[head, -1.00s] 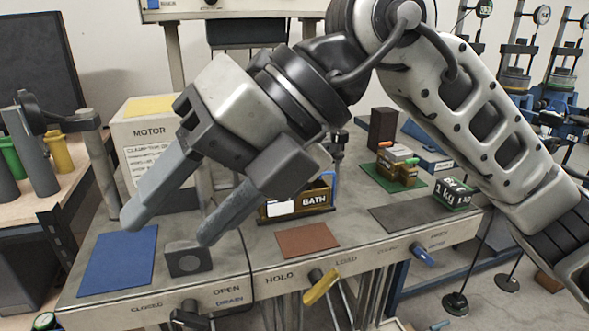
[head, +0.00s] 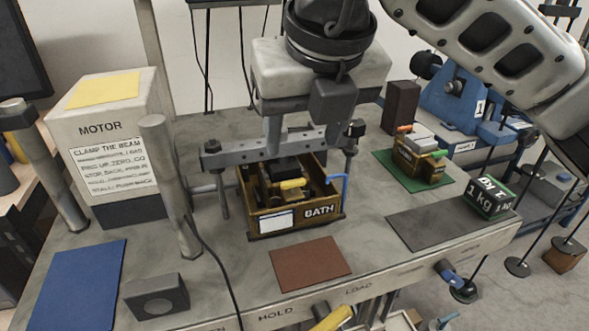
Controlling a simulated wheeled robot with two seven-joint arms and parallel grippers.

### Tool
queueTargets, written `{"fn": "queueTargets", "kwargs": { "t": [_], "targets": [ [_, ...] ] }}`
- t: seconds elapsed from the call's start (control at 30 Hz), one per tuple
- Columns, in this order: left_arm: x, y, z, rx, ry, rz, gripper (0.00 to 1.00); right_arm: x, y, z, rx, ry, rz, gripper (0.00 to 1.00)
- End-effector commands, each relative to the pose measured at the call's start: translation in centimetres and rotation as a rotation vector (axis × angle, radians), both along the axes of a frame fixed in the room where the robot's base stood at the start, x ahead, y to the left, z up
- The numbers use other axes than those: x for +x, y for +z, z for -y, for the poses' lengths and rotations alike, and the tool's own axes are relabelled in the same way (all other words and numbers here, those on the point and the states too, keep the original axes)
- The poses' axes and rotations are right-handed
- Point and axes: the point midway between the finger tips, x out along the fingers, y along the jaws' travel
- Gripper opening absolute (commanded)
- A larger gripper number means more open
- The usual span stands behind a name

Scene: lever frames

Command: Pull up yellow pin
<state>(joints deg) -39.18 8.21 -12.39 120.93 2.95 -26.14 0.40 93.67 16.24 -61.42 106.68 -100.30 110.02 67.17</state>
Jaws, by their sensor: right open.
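A small yellow rounded piece (head: 293,184), which looks like the yellow pin, lies among dark parts inside the brown box marked BATH (head: 265,222). How it is seated cannot be made out. My right gripper (head: 303,146) points down above the back of the box. Its two fingers are apart and reach down to the level of a grey crossbar (head: 238,153). Whether they touch the bar cannot be told. The yellow piece is below and in front of the fingers, apart from them. My left gripper is not in view.
The motor box (head: 112,128) and a grey post (head: 170,190) stand left. A blue mat (head: 75,285), grey block (head: 157,297) and red-brown mat (head: 310,264) lie in front. A yellow handle (head: 333,319) is at the front edge. A 1 kg weight (head: 489,197) sits right.

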Motion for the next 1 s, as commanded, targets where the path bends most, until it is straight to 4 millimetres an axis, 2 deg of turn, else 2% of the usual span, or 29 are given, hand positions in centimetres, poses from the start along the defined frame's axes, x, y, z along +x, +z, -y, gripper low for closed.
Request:
{"fn": "queueTargets", "kwargs": {
  "t": [0.2,0.4,0.6,0.9,1.0],
  "targets": [
    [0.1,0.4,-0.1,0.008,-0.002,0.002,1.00,1.7,-4.4,-0.6,0.000,0.002,-0.003,0.55],
    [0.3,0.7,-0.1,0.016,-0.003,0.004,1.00,2.9,-7.4,-1.0,0.000,0.002,-0.003,0.55],
    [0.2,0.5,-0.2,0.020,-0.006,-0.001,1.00,3.5,-8.8,-1.2,0.001,0.001,0.001,0.55],
    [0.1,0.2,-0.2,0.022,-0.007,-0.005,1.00,3.5,-9.0,-1.2,0.001,0.001,0.001,0.55],
    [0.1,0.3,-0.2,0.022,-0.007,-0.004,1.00,3.5,-9.0,-1.2,0.002,0.002,0.000,0.27]
  ]
}}
